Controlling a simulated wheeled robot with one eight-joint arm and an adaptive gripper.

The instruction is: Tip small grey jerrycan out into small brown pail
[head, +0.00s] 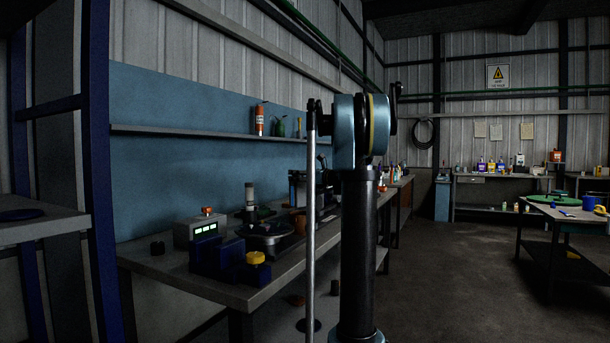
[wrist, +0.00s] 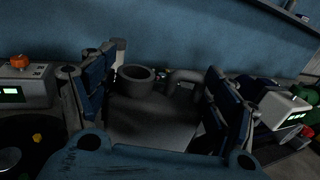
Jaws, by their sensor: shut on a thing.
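In the wrist view, my gripper (wrist: 155,88) is shut on the small grey jerrycan (wrist: 150,112). Its dark blue finger pads press on the can's left and right sides. The can's round dark mouth and curved handle face the camera. In the head view, the gripper and can are not visible, and my own column and arm block the middle of the picture. A small brown vessel (head: 299,222) stands on the long bench, partly hidden by my thin pole. It may be the small brown pail, but I cannot tell for sure.
The long grey bench (head: 262,289) holds a box with a green display (head: 200,229), a dark blue block (head: 213,257) and a yellow-capped item (head: 255,258). A shelf (head: 215,131) runs above it. The floor (head: 450,275) to the right is clear.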

